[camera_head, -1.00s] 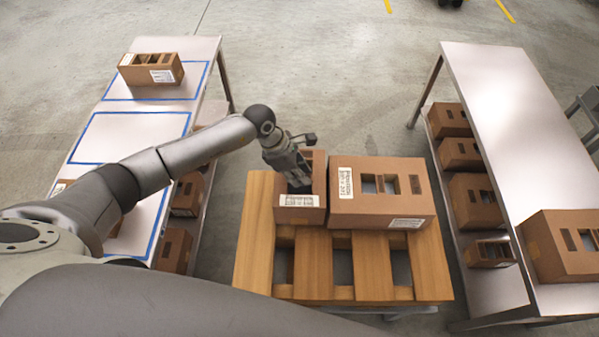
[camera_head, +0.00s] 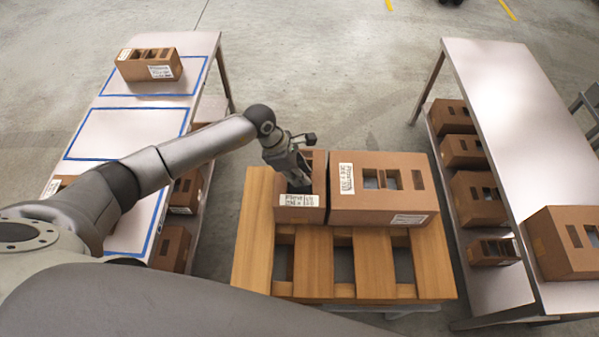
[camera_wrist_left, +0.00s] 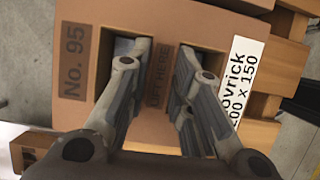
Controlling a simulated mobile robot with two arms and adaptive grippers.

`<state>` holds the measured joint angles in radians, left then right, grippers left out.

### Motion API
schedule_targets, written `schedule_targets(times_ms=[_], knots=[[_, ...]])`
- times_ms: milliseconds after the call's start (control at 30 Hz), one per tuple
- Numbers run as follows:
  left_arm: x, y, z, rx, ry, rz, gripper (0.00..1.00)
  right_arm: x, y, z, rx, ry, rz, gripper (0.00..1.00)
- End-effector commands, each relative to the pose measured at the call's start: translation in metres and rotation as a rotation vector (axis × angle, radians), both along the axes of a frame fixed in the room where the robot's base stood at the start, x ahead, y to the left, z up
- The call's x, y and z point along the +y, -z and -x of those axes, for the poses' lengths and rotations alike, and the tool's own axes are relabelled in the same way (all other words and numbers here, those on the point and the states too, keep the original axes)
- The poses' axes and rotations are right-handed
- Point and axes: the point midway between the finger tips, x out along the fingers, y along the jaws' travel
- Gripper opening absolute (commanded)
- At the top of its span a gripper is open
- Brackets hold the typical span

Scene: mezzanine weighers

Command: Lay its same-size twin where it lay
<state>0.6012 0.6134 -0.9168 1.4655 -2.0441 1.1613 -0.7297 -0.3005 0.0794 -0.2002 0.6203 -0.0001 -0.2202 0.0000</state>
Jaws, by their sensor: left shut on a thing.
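A small brown carton (camera_head: 300,215) with a white label sits at the left of the wooden pallet. My left gripper (camera_head: 300,180) reaches down to its top. In the left wrist view its fingers (camera_wrist_left: 160,85) are shut on the bar marked "LIFT HERE" between the two openings of the carton (camera_wrist_left: 100,30), which also reads "No. 95". I cannot tell whether the carton touches the pallet. On the left table (camera_head: 124,118), a similar-looking carton (camera_head: 140,69) stands in the far blue-taped rectangle. The middle rectangle is empty. My arm partly hides the near one. My right gripper is not visible.
A larger carton (camera_head: 400,200) stands close on the right on the pallet (camera_head: 313,265). The right table (camera_head: 500,110) is bare except for a carton (camera_head: 565,235) at its near end. Several cartons fill the shelves under both tables. Floor shows between pallet and tables.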

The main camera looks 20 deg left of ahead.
Motion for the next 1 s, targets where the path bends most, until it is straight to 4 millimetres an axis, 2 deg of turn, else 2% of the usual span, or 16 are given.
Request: schedule_targets(times_ms=[67,100,300,667,767,1000], knots=[[0.000,0.002,-0.001,-0.001,0.000,0.001,0.00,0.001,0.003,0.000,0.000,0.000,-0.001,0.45],[0.000,0.001,-0.001,-0.001,0.000,0.002,0.23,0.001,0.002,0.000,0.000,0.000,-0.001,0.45],[0.000,0.001,0.000,-0.001,0.000,0.001,0.46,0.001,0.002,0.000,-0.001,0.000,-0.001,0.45],[0.002,-0.002,0.000,-0.001,0.000,-0.001,0.46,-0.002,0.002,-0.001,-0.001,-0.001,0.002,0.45],[0.007,-0.013,0.001,-0.001,-0.001,-0.001,0.46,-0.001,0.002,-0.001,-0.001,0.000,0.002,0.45],[0.026,-0.060,0.006,-0.004,0.000,-0.002,0.46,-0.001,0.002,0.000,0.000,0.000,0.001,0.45]])
